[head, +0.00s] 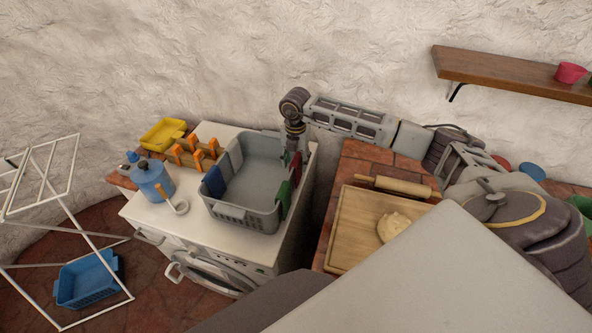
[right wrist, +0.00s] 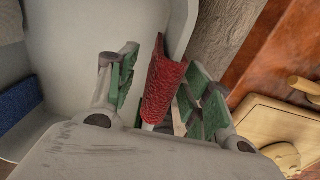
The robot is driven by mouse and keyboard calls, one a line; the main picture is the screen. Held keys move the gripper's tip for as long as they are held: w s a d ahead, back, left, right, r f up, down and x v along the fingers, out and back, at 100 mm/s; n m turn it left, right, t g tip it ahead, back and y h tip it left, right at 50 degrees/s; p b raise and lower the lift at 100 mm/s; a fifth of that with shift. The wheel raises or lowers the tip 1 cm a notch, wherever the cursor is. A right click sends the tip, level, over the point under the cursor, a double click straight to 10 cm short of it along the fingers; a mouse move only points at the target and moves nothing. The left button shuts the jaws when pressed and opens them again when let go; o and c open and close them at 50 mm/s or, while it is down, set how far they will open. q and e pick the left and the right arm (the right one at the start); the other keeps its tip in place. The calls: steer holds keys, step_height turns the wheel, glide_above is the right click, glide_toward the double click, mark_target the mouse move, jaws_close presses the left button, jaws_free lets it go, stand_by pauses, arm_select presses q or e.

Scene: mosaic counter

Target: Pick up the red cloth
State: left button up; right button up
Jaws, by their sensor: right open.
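The red cloth (head: 296,168) hangs over the right wall of the grey basket (head: 245,215) on the washing machine. In the right wrist view the red cloth (right wrist: 165,88) stands between the two green-padded fingers of my right gripper (right wrist: 160,90). The fingers are apart, with the cloth between them and not clamped. In the head view my right gripper (head: 292,152) reaches down over the basket's right wall at the cloth, partly hiding it. My left gripper is not in view.
A green cloth (head: 284,200) hangs nearer on the same wall, and a blue cloth (head: 214,182) on the left wall. A blue jug (head: 152,181), an orange-and-brown rack (head: 197,152) and a yellow tray (head: 163,134) stand left. A wooden board (head: 352,228) lies right.

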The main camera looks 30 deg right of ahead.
steer(key=shift+f, duration=0.15)
steer(key=shift+s+a+f+p, duration=0.15)
steer(key=shift+f+p, duration=0.25)
steer(key=shift+f, duration=0.5)
steer(key=shift+s+f+p, duration=0.15)
steer(key=shift+f+p, duration=0.25)
steer(key=shift+f, duration=1.2)
steer(key=c, duration=1.1)
steer(key=shift+r, duration=0.2)
step_height(320, 180, up, 18)
steer(key=b, duration=0.2)
steer(key=shift+f, duration=0.15)
